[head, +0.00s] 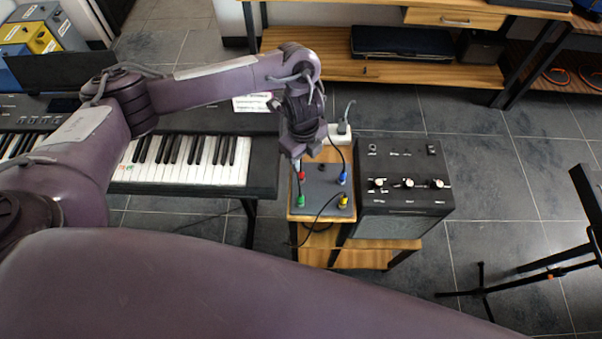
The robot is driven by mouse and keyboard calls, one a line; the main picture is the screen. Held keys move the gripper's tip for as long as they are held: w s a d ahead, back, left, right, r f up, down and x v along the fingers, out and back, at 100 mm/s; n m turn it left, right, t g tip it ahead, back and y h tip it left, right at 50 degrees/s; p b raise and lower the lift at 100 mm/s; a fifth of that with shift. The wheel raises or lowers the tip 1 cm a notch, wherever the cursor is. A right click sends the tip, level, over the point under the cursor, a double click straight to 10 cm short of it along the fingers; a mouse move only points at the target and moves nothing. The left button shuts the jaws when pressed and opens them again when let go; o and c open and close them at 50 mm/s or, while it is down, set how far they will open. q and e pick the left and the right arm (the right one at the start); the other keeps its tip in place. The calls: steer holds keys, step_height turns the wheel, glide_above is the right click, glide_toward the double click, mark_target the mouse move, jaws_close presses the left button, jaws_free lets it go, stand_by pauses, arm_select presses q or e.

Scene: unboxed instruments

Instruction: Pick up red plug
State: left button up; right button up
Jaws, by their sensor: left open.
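The red plug (301,176) stands upright on the left far part of a grey panel (321,190) on a small wooden table. My left gripper (298,163) is directly above the red plug, pointing down, with its fingertips at or very near the plug's top. It is open; I cannot tell whether a finger touches the plug. A green plug (300,201) is in front of the red one, a blue plug (342,178) is at the right, and a yellow plug (343,201) is at the front right. My right gripper is not in view.
A black amplifier box (403,190) with knobs stands close to the right of the panel. A keyboard (190,160) is at the left. Dark cables run from the plugs, one towards a white power strip (340,133) behind. A wooden shelf (400,70) stands at the back.

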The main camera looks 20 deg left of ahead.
mark_target(301, 172)
arm_select(q)
steer(key=shift+a+f, duration=0.35)
steer(key=f+b, duration=0.1)
steer(key=f, duration=0.1)
steer(key=f+b, duration=0.1)
steer(key=f, duration=0.4)
steer(key=shift+s+d+b, duration=0.1)
steer(key=shift+s+b, duration=0.2)
steer(key=shift+b, duration=0.1)
steer(key=shift+r, duration=0.1)
jaws_close()
